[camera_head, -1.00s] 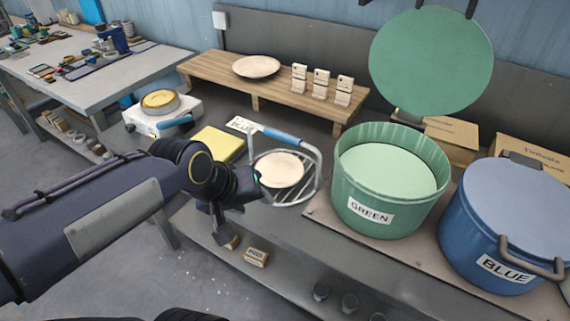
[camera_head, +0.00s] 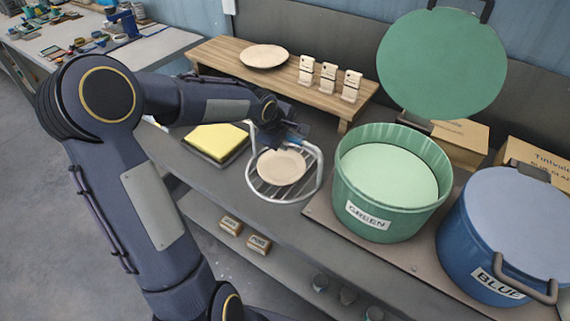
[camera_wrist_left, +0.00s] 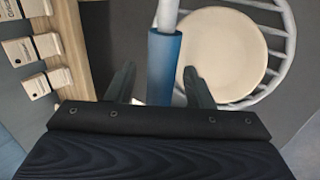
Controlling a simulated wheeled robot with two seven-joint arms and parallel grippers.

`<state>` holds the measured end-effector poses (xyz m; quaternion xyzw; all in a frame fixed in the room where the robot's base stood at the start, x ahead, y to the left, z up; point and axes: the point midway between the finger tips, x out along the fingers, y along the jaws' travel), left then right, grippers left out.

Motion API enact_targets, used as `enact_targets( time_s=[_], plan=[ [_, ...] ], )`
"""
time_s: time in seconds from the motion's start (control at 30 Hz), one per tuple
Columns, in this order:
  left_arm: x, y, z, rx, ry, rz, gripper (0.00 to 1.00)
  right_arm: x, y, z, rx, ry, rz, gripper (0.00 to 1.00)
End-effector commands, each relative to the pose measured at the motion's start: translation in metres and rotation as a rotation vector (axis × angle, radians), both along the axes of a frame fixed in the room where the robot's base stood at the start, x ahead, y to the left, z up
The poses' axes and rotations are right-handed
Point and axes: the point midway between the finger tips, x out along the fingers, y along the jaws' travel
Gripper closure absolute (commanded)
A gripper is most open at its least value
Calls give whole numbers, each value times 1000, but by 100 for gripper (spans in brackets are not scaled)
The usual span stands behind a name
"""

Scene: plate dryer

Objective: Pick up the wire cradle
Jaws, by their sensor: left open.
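The wire cradle (camera_head: 319,172) stands on the grey bench with a beige plate (camera_head: 282,168) lying in it. Its blue handle grip is mostly hidden behind my left gripper (camera_head: 291,136) in the head view. In the left wrist view the blue handle grip (camera_wrist_left: 163,62) lies between the two spread fingers of my left gripper (camera_wrist_left: 160,88). The fingers are open, with a gap showing on the left side; the right finger is close to the grip. The plate (camera_wrist_left: 226,55) shows right of the handle. My right gripper is not in view.
The green pot (camera_head: 390,190) with its lid raised stands right of the cradle, and the blue pot (camera_head: 505,235) beyond it. A yellow sponge-like block (camera_head: 216,141) lies on a tray to the left. A wooden riser (camera_head: 225,62) with another plate (camera_head: 263,56) stands behind.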

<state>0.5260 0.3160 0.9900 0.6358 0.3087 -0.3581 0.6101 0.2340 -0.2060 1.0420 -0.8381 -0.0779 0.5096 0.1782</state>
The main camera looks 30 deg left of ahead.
Motion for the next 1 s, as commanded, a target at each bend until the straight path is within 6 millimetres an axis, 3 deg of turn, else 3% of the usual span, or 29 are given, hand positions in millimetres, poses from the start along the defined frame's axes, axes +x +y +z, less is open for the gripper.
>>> enact_targets(
  time_s=[0.13, 0.37, 0.73, 1.0],
  plan=[
    [8, -1, -11, 0, -1, 0, 52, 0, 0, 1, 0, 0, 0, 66],
    [8, 0, -12, 1, -2, 0, 52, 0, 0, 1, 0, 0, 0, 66],
    [8, 0, -12, 1, -1, 1, 100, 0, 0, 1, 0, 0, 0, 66],
    [9, 0, -7, 1, -6, 1, 100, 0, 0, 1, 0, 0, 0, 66]
  ],
)
